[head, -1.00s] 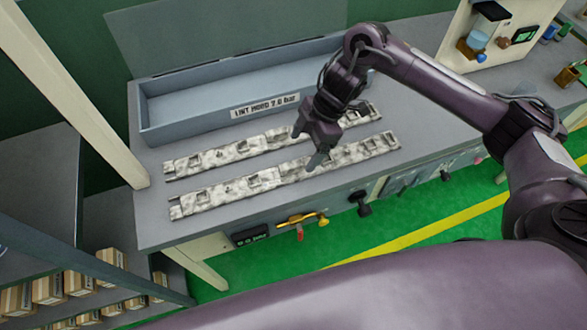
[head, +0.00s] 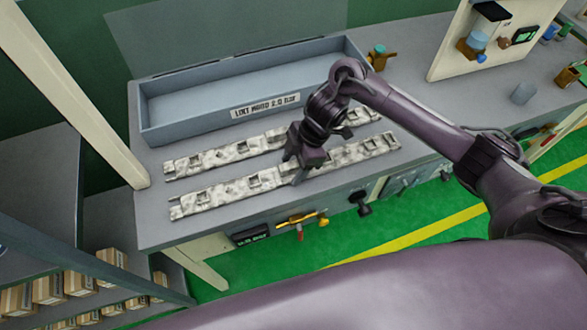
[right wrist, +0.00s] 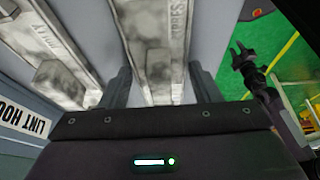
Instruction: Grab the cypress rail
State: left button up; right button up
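Two long mottled white-grey rails lie side by side on the grey bench. In the right wrist view the rail whose lettering ends in "PRESS", the cypress rail (right wrist: 162,45), runs between my fingers. It is the front rail (head: 225,193) in the head view, nearer the bench edge. My right gripper (head: 297,176) is low over this rail's middle and hides part of it. In the right wrist view its fingers (right wrist: 162,86) are open, one on each side of the rail. Whether they touch it is unclear.
The other rail (head: 228,154) lies parallel just behind. A long blue-grey bin (head: 190,129) with a label stands behind both. A tool board (head: 462,62) and small cups are at the right. Tools hang along the bench front. The bench is clear left of the rails.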

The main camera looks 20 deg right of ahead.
jog(key=c, duration=0.7)
